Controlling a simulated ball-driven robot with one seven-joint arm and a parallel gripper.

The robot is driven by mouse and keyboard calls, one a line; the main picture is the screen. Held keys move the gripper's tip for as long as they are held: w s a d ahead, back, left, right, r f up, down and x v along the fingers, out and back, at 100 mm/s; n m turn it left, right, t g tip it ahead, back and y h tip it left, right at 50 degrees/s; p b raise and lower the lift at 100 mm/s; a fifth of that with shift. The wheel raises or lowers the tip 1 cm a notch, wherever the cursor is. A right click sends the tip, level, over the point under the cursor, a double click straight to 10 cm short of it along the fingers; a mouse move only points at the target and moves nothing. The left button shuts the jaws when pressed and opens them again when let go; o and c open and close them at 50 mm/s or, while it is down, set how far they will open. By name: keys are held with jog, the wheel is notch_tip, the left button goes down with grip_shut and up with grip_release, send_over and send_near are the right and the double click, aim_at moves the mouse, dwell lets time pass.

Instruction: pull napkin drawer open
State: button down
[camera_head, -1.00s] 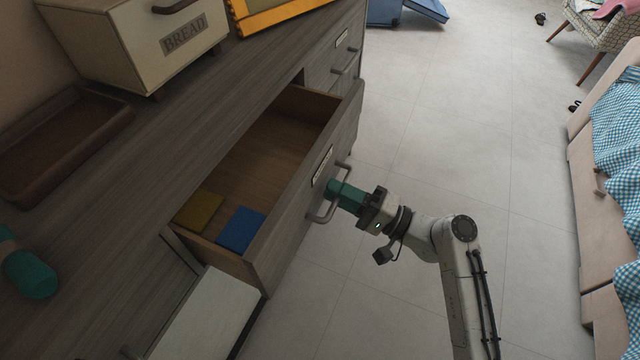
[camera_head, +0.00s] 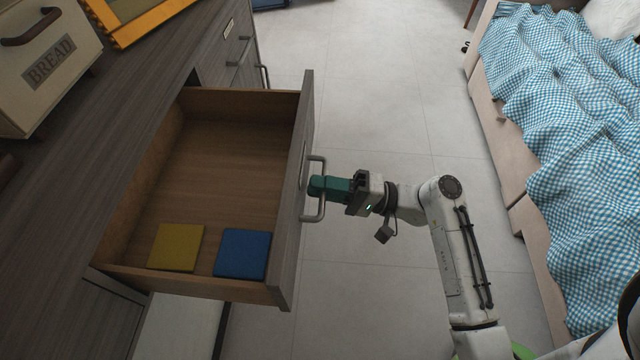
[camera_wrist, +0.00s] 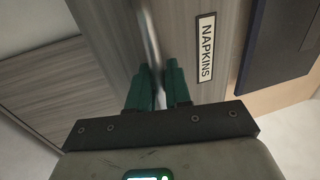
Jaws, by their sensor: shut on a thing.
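The napkin drawer (camera_head: 302,140) stands far out of the grey wooden dresser in the head view. A yellow folded napkin (camera_head: 177,247) and a blue folded napkin (camera_head: 242,254) lie inside it near the front end of the picture. My gripper (camera_head: 314,187) is shut on the drawer's metal bar handle (camera_head: 318,211), with its green fingers around the bar. In the wrist view the fingers (camera_wrist: 157,88) close on the handle (camera_wrist: 151,40), beside the label reading NAPKINS (camera_wrist: 206,47).
A BREAD box (camera_head: 48,70) and an orange-framed item (camera_head: 125,22) sit on the dresser top. A further closed drawer with a handle (camera_head: 240,52) is beyond. A bed with a blue checked cover (camera_head: 560,140) stands at right. Tiled floor (camera_head: 370,110) between is clear.

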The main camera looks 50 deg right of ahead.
jog(key=c, duration=1.3)
grip_release()
jog(key=shift+o, duration=0.2)
jog(key=v, duration=1)
jog(key=shift+s+d+p, duration=0.25)
jog(key=shift+p, duration=0.2)
jog(key=shift+f, duration=0.15)
jog(key=s+a+f+n+g+h, duration=0.25)
jog(key=a+f+n+g, duration=0.2)
jog(key=f+g, duration=0.25)
jog(key=s+a+f+n+g+h, duration=0.2)
jog(key=a+f+n+g+h, duration=0.1)
jog(key=a+f+g, duration=0.3)
notch_tip(320, 180, up, 25)
jog(key=s+d+n+g+h+p, duration=0.2)
jog(key=h+p, duration=0.4)
jog(key=p, duration=1.6)
jog(key=shift+s+n, duration=0.25)
jog(key=shift+n, duration=0.2)
